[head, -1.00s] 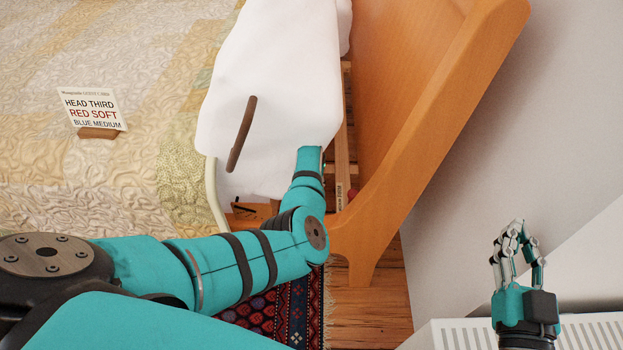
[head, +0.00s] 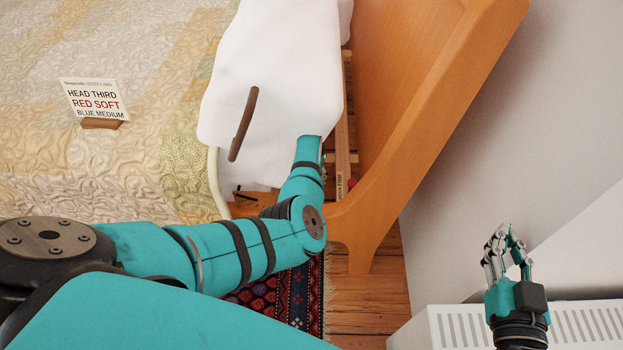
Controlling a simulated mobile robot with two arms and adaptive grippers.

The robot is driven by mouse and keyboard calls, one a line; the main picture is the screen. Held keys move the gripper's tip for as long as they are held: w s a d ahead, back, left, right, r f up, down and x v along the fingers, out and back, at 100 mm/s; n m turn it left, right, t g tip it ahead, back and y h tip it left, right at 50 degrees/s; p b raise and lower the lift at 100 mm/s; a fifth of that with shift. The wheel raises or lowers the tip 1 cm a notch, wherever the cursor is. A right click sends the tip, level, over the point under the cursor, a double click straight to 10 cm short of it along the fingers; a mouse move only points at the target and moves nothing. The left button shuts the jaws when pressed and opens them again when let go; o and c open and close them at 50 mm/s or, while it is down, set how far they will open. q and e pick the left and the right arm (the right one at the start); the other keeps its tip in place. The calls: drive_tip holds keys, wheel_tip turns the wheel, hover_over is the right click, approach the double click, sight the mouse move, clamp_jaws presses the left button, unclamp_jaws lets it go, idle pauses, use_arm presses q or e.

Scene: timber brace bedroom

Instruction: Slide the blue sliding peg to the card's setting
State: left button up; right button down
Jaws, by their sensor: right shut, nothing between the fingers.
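The card (head: 95,98) stands in a small wooden holder on the quilt and reads HEAD THIRD, RED SOFT, BLUE MEDIUM. A wooden rail (head: 341,150) with small lettering runs between the white bedding and the headboard. A small red piece, perhaps the red peg (head: 351,183), shows at its near end. I cannot see the blue sliding peg. My left arm reaches over the bed corner, and its gripper is hidden beyond the wrist, at the white bedding. My right gripper (head: 508,250) is shut and empty, away from the bed at the lower right.
The white bedding (head: 285,70) with a brown handle (head: 243,124) covers much of the bed's end. The orange wooden headboard (head: 425,110) rises beside the rail. A white radiator (head: 450,325) is under my right gripper. A patterned rug (head: 300,295) lies on the wooden floor.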

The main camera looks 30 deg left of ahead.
use_arm(q)
wheel_tip(320, 180, up, 12)
idle(0.5)
drive_tip(key=shift+f, duration=0.1)
